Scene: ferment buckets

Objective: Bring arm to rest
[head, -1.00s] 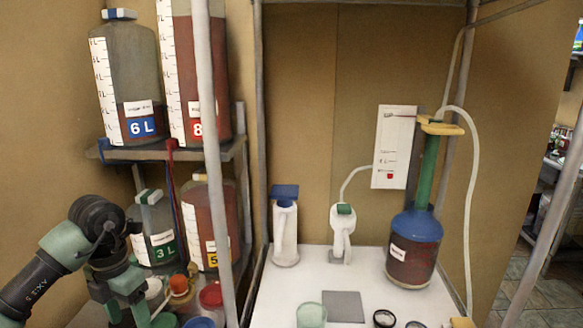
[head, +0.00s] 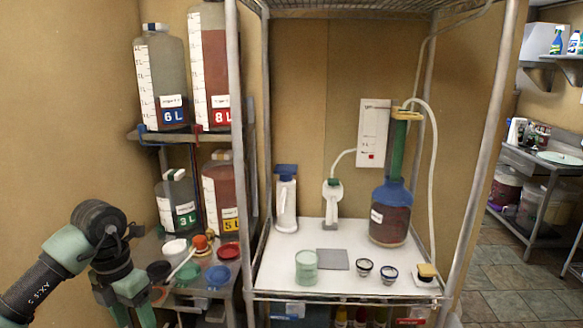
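My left arm comes in from the lower left, in front of the shelf with the marked containers. Its gripper (head: 140,318) points down at the bottom edge of the head view, and its fingertips are cut off or too unclear to read. I cannot see whether it holds anything. My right arm and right gripper are not in view.
Beside my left arm are several small tubs, among them a red one (head: 229,251) and a blue one (head: 217,275). The white table (head: 268,270) carries a green cup (head: 306,266), a grey pad (head: 333,259) and a blue-topped bottle (head: 391,210). The floor (head: 520,270) at right is clear.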

